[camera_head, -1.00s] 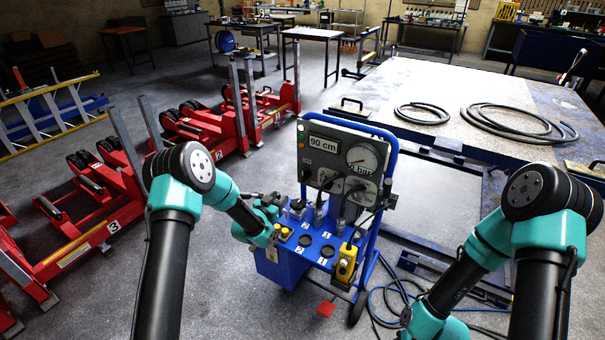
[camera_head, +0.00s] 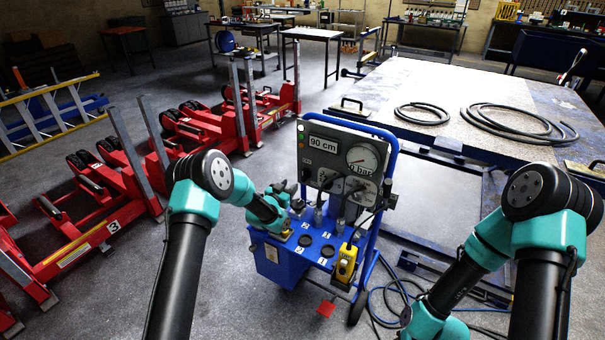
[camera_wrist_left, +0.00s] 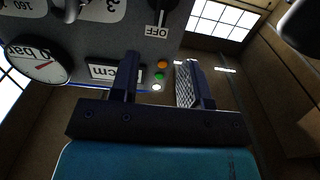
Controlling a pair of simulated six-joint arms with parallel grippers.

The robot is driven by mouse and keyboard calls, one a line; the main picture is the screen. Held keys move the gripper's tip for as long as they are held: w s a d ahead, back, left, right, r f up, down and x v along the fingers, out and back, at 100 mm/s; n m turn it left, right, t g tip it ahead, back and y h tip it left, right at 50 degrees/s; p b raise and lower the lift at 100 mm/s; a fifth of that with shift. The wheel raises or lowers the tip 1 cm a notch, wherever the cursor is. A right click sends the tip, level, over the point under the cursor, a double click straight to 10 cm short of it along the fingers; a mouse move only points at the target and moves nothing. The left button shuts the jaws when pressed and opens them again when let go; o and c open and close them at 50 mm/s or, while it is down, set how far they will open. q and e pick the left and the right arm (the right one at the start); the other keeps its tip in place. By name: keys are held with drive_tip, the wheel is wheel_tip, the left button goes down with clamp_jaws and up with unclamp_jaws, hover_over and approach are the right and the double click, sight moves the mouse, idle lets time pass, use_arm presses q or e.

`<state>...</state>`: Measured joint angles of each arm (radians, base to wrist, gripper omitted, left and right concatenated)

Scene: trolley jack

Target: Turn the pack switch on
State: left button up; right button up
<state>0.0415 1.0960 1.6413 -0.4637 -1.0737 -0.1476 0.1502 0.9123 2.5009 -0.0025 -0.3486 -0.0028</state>
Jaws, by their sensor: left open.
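The power pack's grey control panel (camera_head: 335,150) stands upright on a blue trolley, with a 90 cm display (camera_head: 323,145) and a gauge reading 0 bar (camera_head: 362,158). In the left wrist view, which is upside down, a black switch (camera_wrist_left: 163,8) shows at the top edge, with an OFF label (camera_wrist_left: 157,32) beside it. My left gripper (camera_head: 290,193) is by the panel's lower left corner. Its two fingers (camera_wrist_left: 160,62) are apart, with nothing between them, and the switch lies beyond their tips. My right gripper is out of the head view.
Orange, green and white lamps (camera_wrist_left: 159,77) sit on the panel near the switch. A yellow pendant (camera_head: 346,262) hangs at the trolley's front. Red jacks (camera_head: 105,205) stand at left. A large platform (camera_head: 440,80) with coiled hoses is at right. Hoses lie on the floor.

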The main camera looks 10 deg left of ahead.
sight(303, 172)
use_arm(q)
drive_tip(key=x, duration=1)
drive_tip(key=shift+w+d, duration=0.1)
drive_tip(key=shift+w, duration=0.1)
drive_tip(key=shift+c, duration=0.3)
clamp_jaws()
